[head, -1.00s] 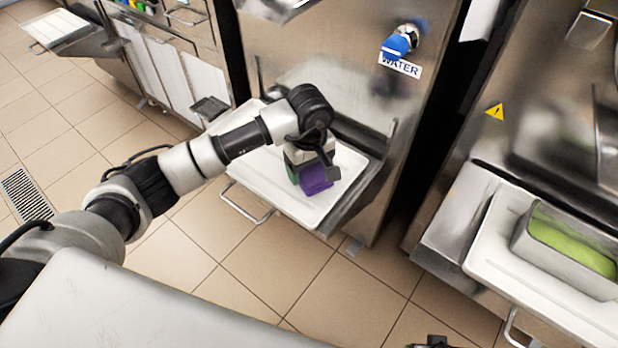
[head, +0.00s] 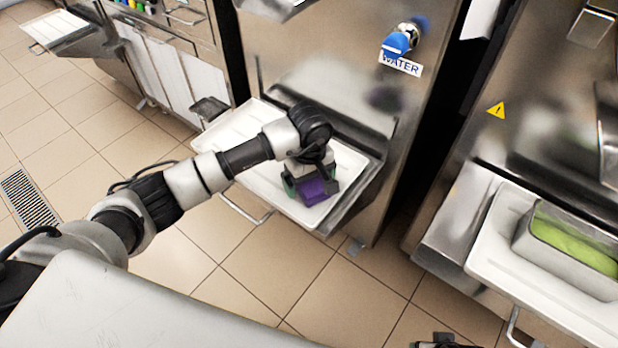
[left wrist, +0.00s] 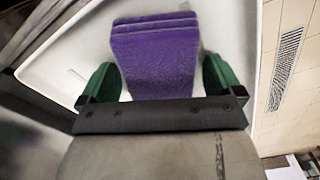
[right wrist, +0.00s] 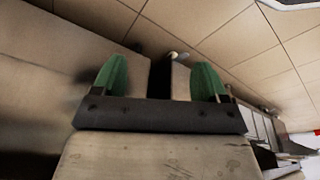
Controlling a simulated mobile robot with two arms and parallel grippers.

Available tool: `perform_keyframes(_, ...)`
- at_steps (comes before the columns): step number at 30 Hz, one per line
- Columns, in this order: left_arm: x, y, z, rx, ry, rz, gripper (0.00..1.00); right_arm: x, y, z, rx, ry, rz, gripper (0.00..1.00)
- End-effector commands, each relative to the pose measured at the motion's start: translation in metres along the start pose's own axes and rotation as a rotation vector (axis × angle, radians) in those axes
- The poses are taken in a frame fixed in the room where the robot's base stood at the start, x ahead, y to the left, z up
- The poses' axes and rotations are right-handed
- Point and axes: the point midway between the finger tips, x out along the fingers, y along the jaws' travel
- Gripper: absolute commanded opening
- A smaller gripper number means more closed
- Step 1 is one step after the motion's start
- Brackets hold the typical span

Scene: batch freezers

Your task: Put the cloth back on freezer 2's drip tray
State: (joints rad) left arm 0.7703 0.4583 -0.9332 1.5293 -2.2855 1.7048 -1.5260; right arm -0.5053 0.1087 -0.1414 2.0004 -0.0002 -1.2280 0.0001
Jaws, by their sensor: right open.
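The purple folded cloth (head: 313,188) lies on the white drip tray (head: 236,127) of the middle freezer (head: 325,60), near the tray's front right part. No freezer number is readable. My left gripper (head: 311,182) is low over the tray with its green fingers on either side of the cloth. In the left wrist view the cloth (left wrist: 155,55) sits between the spread fingers of my left gripper (left wrist: 159,80), with narrow gaps at both sides. My right gripper (right wrist: 160,80) is open and empty, away from the cloth; a bit of it shows at the head view's bottom edge.
The right freezer has a white tray (head: 490,260) with a metal pan of green ice cream (head: 575,245). A blue-handled water tap (head: 400,40) sticks out above the middle tray. Another tray (head: 55,28) stands at far left. Tiled floor (head: 250,260) lies open in front.

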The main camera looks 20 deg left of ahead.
Motion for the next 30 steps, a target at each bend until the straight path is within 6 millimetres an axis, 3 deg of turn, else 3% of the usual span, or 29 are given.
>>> perform_keyframes(12, -0.004, 0.0, 0.0, 0.0, 0.0, 0.0, 0.97, 0.005, 0.0, 0.005, 0.0, -0.007, 0.0, 0.73)
perform_keyframes(24, -0.088, 0.0, -0.001, 0.0, 0.004, 0.003, 0.97, 0.039, -0.001, 0.019, -0.004, -0.027, -0.002, 0.73)
perform_keyframes(30, -0.115, 0.0, 0.0, 0.0, 0.001, 0.001, 0.97, 0.047, -0.002, 0.023, -0.005, -0.031, -0.003, 0.73)
